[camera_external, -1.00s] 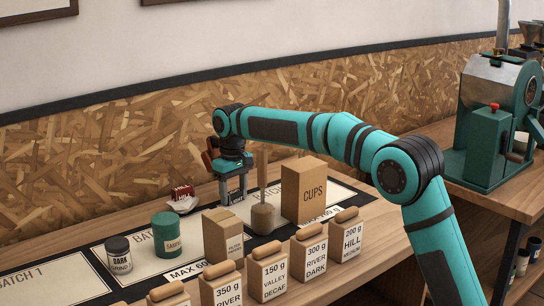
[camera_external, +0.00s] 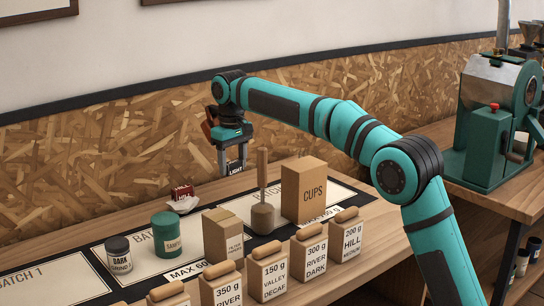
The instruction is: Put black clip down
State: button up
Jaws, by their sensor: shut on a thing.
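My gripper (camera_external: 232,166) hangs above the counter, fingers pointing down, left of the upright wooden handle and clear of the surface. It is shut on a small dark piece lettered LIGHT (camera_external: 236,168), which shows between the fingertips. This seems to be the black clip; most of it is hidden by the fingers, and its shape is too small to tell.
Labelled bags (camera_external: 268,276) line the front. Batch 1's mat (camera_external: 50,282) looks bare.

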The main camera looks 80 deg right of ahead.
jog(key=shift+r, duration=0.5)
jog(key=shift+s+d, duration=0.1)
jog(key=shift+s, duration=0.1)
jog(key=s+d, duration=0.3)
jog(key=s, duration=0.4)
jog(key=s+d, duration=0.4)
jog(key=s, duration=0.2)
jog(key=m, duration=0.1)
send_over(346, 190)
jog(key=shift+d+f, duration=0.1)
jog(key=shift+f, duration=4.8)
jog(key=shift+f, duration=0.1)
jog(key=o, duration=0.9)
jog(key=shift+o, duration=0.2)
